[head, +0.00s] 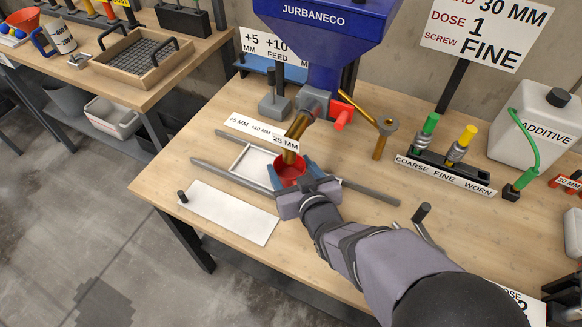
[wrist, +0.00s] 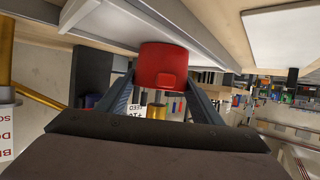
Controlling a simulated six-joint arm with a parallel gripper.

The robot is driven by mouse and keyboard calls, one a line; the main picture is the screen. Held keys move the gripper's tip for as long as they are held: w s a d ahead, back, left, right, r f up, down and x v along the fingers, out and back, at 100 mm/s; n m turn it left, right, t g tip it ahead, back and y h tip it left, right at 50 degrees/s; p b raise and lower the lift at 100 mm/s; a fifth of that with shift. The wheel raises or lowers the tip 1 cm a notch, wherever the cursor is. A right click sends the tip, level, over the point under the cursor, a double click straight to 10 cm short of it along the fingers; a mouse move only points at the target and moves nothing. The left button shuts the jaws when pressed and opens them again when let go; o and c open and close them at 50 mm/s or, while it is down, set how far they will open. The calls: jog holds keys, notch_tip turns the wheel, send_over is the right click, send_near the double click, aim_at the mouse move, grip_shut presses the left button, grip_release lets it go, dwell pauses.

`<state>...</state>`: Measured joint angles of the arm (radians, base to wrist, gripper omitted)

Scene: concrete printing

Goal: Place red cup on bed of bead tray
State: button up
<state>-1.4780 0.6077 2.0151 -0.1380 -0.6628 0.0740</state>
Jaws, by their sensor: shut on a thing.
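The red cup (head: 289,172) is between the fingers of my gripper (head: 294,183), just below the tip of the brass nozzle (head: 297,133) in the head view. My gripper is shut on the cup, and the wrist view shows the red cup (wrist: 163,62) between both dark fingers. The shallow white-rimmed bead tray (head: 236,158) lies between two grey rails, left of the cup. I cannot tell whether the cup's base touches the tray bed.
Grey rails (head: 232,178) flank the tray. A white plate (head: 230,212) with a dark knob lies at the front left. The blue hopper machine (head: 325,30) stands behind. A nozzle rack (head: 445,170) and additive jug (head: 540,125) stand at the right. Bare wood lies between plate and table edge.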

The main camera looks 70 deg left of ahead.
jog(key=o, duration=1.1)
jog(key=shift+f, duration=0.1)
jog(key=shift+r, duration=0.25)
jog(key=v, duration=1.2)
jog(key=shift+f, duration=0.1)
